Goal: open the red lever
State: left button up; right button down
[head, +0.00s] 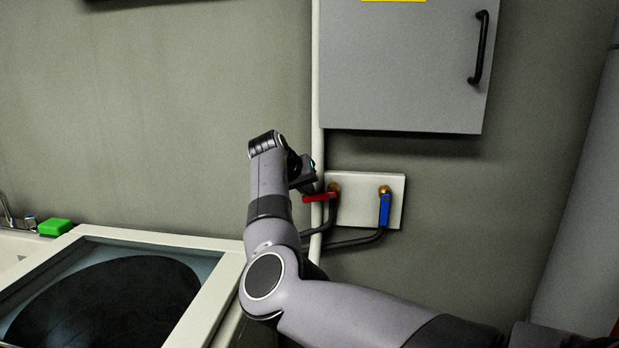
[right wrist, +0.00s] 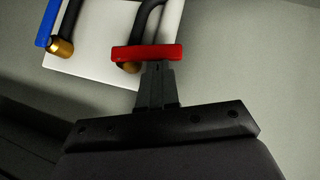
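The red lever (head: 320,198) lies nearly level on a brass valve on a white wall plate, its free end pointing left in the head view. My right gripper (head: 312,178) is just above that free end, partly hidden by my own arm. In the right wrist view the red lever (right wrist: 147,53) crosses just beyond the fingertips (right wrist: 158,69). The fingers are together with no gap showing, and their tips meet the lever's edge in the picture; firm contact cannot be told. My left gripper is not in view.
A blue lever (head: 384,210) hangs straight down at the plate's right side (head: 397,186). Dark pipes (head: 358,239) run below. A grey cabinet (head: 402,75) is above. A washer-like top-lidded unit (head: 150,238) and a green sponge (head: 55,227) are at left.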

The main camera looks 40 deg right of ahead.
jog(key=shift+w+f+n+g+h+b, duration=0.1)
jog(key=shift+f+n+g+h+b, duration=0.65)
jog(key=shift+n+g+h+b, duration=0.35)
jog(key=shift+w+f+n+g+h+b, duration=0.1)
jog(key=shift+f+n+g+h+b, duration=0.65)
jog(key=shift+h, duration=0.55)
jog(key=shift+s+f+b, duration=0.1)
jog(key=shift+f+b, duration=0.25)
jog(key=shift+b, duration=0.2)
jog(key=b, duration=0.3)
send_near(312, 201)
jog(key=shift+d+f, duration=0.6)
jog(key=shift+f, duration=1.1)
jog(key=shift+s+n+h, duration=0.3)
jog(key=shift+n, duration=0.05)
